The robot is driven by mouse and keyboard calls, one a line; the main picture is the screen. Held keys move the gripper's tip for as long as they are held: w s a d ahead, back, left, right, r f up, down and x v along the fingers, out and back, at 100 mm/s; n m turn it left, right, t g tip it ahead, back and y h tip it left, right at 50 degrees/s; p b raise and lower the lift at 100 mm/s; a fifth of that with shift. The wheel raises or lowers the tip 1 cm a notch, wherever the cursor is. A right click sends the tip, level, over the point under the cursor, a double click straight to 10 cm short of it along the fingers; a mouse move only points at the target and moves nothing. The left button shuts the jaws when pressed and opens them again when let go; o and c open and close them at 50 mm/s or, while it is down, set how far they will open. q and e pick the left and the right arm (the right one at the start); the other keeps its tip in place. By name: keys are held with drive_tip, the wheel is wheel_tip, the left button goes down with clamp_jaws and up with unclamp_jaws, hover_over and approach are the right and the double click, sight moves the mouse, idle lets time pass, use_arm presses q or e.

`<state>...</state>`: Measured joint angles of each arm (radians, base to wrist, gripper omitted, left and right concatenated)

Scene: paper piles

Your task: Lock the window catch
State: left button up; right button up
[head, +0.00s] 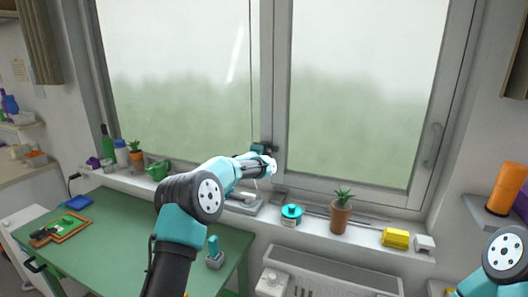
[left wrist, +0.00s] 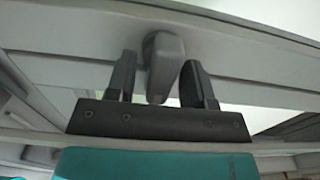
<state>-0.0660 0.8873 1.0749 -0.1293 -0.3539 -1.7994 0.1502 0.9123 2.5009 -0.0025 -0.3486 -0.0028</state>
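The window catch (left wrist: 163,65) is a grey lever on the pale window frame in the left wrist view, hanging roughly straight down with a slight tilt. My left gripper (head: 263,150) is at the window's middle post in the head view, where it hides the catch. In the left wrist view its two dark fingers stand on either side of the lever.
The sill below carries a turquoise-lidded jar (head: 291,214), a potted plant (head: 341,217), a yellow block (head: 395,238) and a green watering can (head: 158,170). A green table (head: 110,245) stands at left, a radiator (head: 335,281) under the sill. Another handle (head: 432,145) is on the right pane's frame.

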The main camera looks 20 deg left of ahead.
use_arm(q)
drive_tip(key=s+a, duration=0.2)
drive_tip(key=s, duration=1.5)
drive_tip(key=shift+s, duration=0.2)
idle(0.4)
drive_tip(key=s+d+f+n+g, duration=0.1)
drive_tip(key=s+f+n+g, duration=0.3)
drive_tip(key=f, duration=0.6)
drive_tip(key=s+d+f+n+g, duration=0.1)
drive_tip(key=s+f+n, duration=0.3)
drive_tip(key=f, duration=0.6)
drive_tip(key=s+d+f+n+g, duration=0.1)
drive_tip(key=s+f+n+g, duration=0.15)
drive_tip(key=s+f, duration=0.6)
drive_tip(key=s+d+f+n+g, duration=0.1)
drive_tip(key=s+f+n+g, duration=0.3)
drive_tip(key=s+f, duration=0.5)
drive_tip(key=s+d+f+n+g+h, duration=0.1)
drive_tip(key=s+d+f+n+g, duration=0.1)
drive_tip(key=s+f+n+g, duration=0.3)
drive_tip(key=s+f+n, duration=0.1)
drive_tip(key=s+f, duration=0.3)
drive_tip(key=s, duration=0.7)
drive_tip(key=shift+s+n+h, duration=0.3)
drive_tip(key=shift+s+n, duration=0.05)
